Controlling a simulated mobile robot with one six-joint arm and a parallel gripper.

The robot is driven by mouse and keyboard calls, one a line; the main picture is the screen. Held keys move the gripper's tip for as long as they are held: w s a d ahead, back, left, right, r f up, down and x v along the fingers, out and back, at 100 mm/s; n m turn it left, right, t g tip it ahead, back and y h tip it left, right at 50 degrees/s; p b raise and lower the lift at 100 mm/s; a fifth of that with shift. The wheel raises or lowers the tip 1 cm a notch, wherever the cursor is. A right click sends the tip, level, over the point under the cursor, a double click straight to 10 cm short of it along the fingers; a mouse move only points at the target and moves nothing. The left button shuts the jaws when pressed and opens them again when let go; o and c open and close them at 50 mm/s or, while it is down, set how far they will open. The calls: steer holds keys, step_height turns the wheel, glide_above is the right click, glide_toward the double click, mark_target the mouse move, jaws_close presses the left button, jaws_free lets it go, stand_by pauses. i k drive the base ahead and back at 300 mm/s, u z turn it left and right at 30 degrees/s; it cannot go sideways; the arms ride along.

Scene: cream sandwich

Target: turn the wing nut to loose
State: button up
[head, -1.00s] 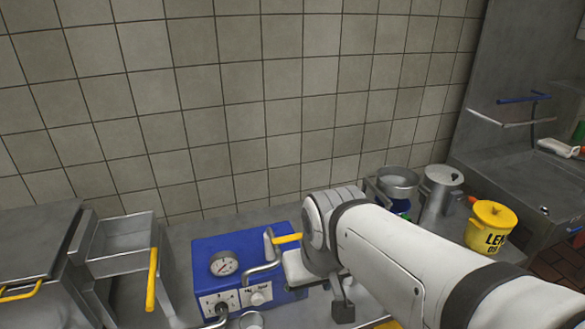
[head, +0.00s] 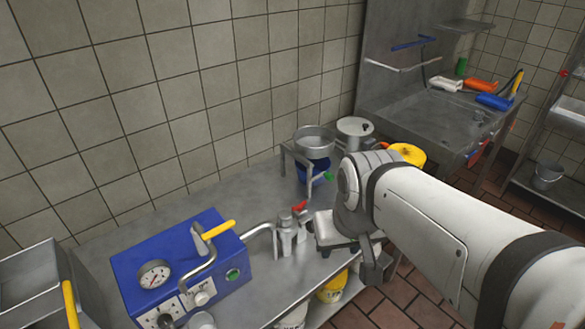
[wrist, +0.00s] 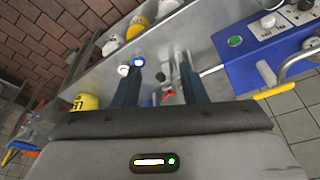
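A grey metal fitting (head: 286,232) with a small red part (head: 299,206) on top stands at the end of the blue machine's bent pipe. The red part also shows in the wrist view (wrist: 169,94), between my fingers in the picture. The wing nut's shape is too small to tell for certain; it may be this red part. My gripper (wrist: 161,84) has its two dark fingers wide apart, with nothing seen held. In the head view it is right of the fitting, and its fingertips are hard to make out behind my arm.
The blue machine (head: 183,268) with a gauge and yellow lever (head: 219,229) stands on the metal counter (head: 262,182). A grey pan (head: 314,142) and a lidded pot (head: 354,132) are behind. Yellow and white buckets (head: 333,286) are below the counter edge.

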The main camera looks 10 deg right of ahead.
mark_target(298, 207)
steer(key=k, duration=1.3)
steer(key=z, duration=0.55)
steer(key=i, duration=1.3)
steer(key=u, duration=0.55)
steer(key=i, duration=0.45)
steer(key=u, duration=0.35)
